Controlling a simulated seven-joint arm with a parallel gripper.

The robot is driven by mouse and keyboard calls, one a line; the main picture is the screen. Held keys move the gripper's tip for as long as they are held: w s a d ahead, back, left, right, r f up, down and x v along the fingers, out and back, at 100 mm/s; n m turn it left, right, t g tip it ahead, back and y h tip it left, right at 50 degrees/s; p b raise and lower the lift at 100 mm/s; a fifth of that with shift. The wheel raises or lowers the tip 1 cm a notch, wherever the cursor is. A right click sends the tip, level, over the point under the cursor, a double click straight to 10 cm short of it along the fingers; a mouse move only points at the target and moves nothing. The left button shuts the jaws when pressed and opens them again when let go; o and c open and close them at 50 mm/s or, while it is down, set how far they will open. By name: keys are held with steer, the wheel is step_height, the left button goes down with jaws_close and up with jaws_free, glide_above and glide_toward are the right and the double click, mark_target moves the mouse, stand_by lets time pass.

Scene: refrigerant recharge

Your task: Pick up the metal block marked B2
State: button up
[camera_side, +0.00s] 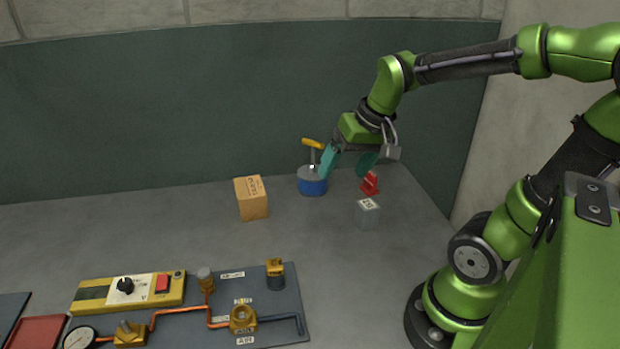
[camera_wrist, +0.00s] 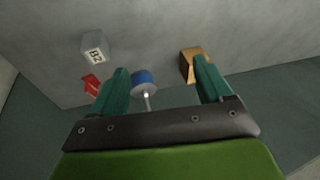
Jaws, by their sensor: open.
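The metal block marked B2 (camera_side: 367,214) is a small grey cube with a white label on top, standing on the grey table to the right of centre. In the wrist view the block (camera_wrist: 95,49) is at the upper left with its B2 label readable, outside the fingers. My gripper (camera_side: 348,164) is open, with teal fingers, and hangs behind the block and above it in the side view. In the wrist view my gripper (camera_wrist: 162,82) has nothing between its pads touching them.
A blue and grey canister (camera_side: 312,182) with a yellow-handled tool stands left of my gripper. A red object (camera_side: 370,184) is just behind the block. A cardboard box (camera_side: 251,198) stands further left. A panel with copper pipes and valves (camera_side: 290,303) lies in front; bare table surrounds the block's front.

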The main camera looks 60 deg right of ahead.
mark_target(368, 203)
steer(key=d+f+g, duration=0.3)
steer(key=d+g, duration=0.1)
steer(key=d, duration=0.9)
steer(key=f, duration=1)
steer(key=shift+s+a+f, duration=0.25)
steer(key=shift+a+f, duration=0.05)
steer(key=shift+a, duration=0.05)
steer(key=shift+f, duration=3.15)
steer(key=shift+w+r, duration=0.1)
jaws_close()
